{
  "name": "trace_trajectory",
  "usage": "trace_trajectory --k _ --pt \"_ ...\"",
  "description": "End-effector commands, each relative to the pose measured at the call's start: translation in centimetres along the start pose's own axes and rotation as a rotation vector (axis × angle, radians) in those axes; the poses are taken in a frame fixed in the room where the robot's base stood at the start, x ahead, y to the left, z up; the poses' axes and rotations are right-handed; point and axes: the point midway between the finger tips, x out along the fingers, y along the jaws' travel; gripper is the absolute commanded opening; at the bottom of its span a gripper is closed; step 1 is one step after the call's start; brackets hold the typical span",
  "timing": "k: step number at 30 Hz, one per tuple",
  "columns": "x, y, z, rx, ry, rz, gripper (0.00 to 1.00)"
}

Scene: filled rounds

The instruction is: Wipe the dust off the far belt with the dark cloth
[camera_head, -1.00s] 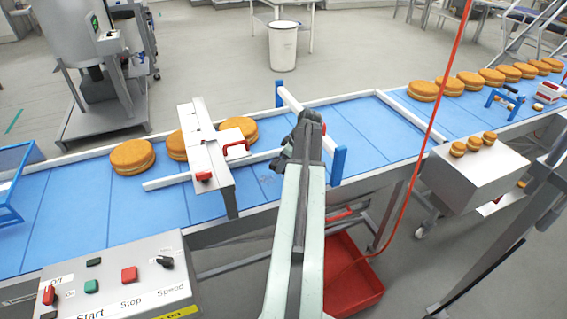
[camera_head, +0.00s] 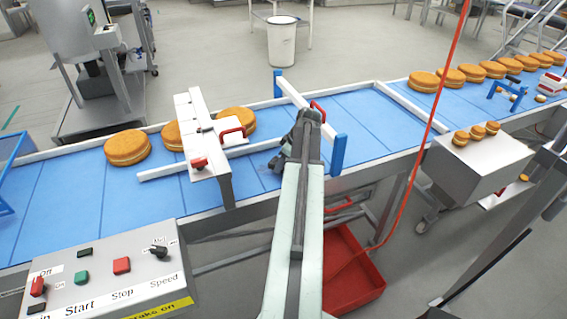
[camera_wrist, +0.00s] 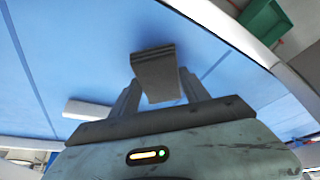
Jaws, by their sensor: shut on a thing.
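My gripper (camera_head: 285,158) is low over the blue belt (camera_head: 90,205), between the white bridge frame and the blue-ended rail. In the wrist view my gripper (camera_wrist: 158,88) is shut on a folded dark grey cloth (camera_wrist: 154,72), which sits between the two fingers with blue belt behind it. In the head view the cloth is mostly hidden by my gripper, and I cannot tell whether it touches the belt.
The white bridge frame (camera_head: 208,150) with red handles stands left of my gripper, the blue-ended rail (camera_head: 305,105) right of it. Round filled cakes (camera_head: 127,147) lie along the belt.

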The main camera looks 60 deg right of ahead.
Motion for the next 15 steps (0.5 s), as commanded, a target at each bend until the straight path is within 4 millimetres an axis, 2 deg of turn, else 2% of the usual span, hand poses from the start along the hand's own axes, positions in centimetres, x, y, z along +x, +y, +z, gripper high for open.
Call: trace_trajectory --k 15 --pt "0.92 0.04 0.45 0.001 0.0 0.0 0.21"
